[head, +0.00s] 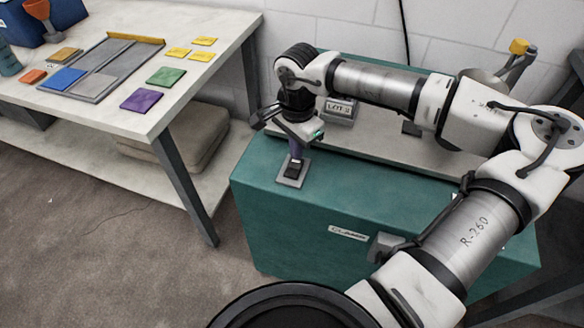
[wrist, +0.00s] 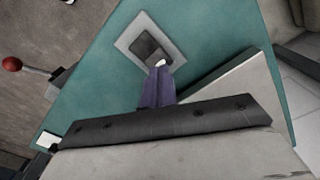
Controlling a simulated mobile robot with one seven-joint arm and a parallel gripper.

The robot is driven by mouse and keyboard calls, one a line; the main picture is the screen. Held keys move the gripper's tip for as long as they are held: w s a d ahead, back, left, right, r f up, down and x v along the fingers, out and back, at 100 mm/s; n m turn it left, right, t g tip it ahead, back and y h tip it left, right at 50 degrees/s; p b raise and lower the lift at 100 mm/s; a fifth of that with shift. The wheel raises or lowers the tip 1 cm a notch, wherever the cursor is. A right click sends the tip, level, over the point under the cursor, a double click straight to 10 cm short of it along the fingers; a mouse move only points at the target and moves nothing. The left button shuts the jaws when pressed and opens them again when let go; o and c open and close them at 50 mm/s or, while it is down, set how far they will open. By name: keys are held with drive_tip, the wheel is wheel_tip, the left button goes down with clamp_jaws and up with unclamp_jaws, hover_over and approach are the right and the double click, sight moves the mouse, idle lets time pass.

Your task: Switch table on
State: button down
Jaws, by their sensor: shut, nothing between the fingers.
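A black rocker switch (head: 292,170) in a light grey square plate sits on the top of the teal machine table (head: 262,200), near its left corner. In the wrist view the switch (wrist: 148,44) and its plate show just beyond my fingertips. My gripper (head: 296,152) points down over the switch, its purple fingers shut with nothing between them. In the wrist view the gripper tip (wrist: 160,66) overlaps the edge of the black rocker nearest my gripper. I cannot tell whether it touches. The rocker's on or off position is not clear.
A small grey box with a label (head: 340,108) stands behind my gripper. A red-knobbed lever (wrist: 12,64) sticks out from the machine's side. A white workbench (head: 120,112) with coloured tiles and a grey tray stands to the left, with a gap of floor between.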

drive_tip(key=shift+f+b, duration=0.75)
drive_tip(key=shift+f, duration=0.1)
idle(0.3)
drive_tip(key=shift+r+p, duration=1.95)
drive_tip(key=shift+r, duration=1.65)
